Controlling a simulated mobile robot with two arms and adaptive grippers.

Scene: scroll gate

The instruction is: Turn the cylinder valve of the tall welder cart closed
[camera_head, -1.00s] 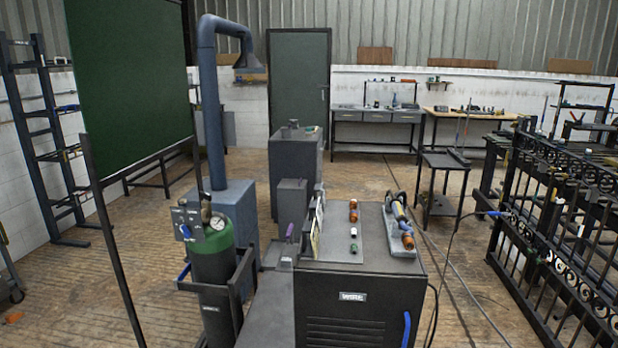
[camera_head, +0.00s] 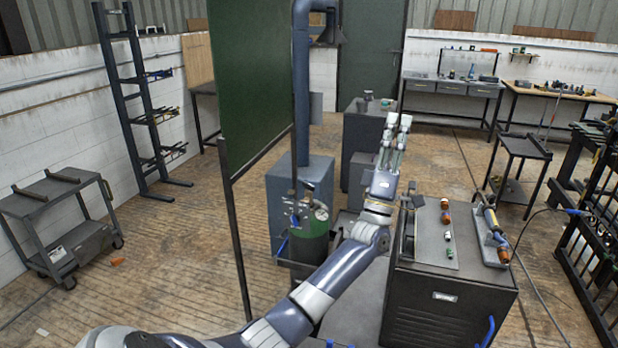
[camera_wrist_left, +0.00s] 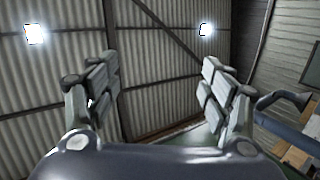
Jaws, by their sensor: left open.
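The green gas cylinder (camera_head: 309,246) stands at the left side of the dark welder cart (camera_head: 450,290). Its valve and regulator (camera_head: 297,211) show at its top. My left arm crosses in front of the cylinder's lower part and hides it. My left gripper (camera_head: 397,122) is raised beyond and right of the cylinder, above the cart's left side, pointing up. It is open and empty. In the left wrist view its two fingers (camera_wrist_left: 160,92) are wide apart, with only wall and ceiling between them. My right gripper is not in view.
A green welding screen (camera_head: 250,85) on a dark frame stands left of the cylinder. A blue extractor (camera_head: 301,100) stands behind it. Small parts and a torch (camera_head: 492,230) lie on the cart top. A low trolley (camera_head: 60,215) stands left; the floor between is mostly clear.

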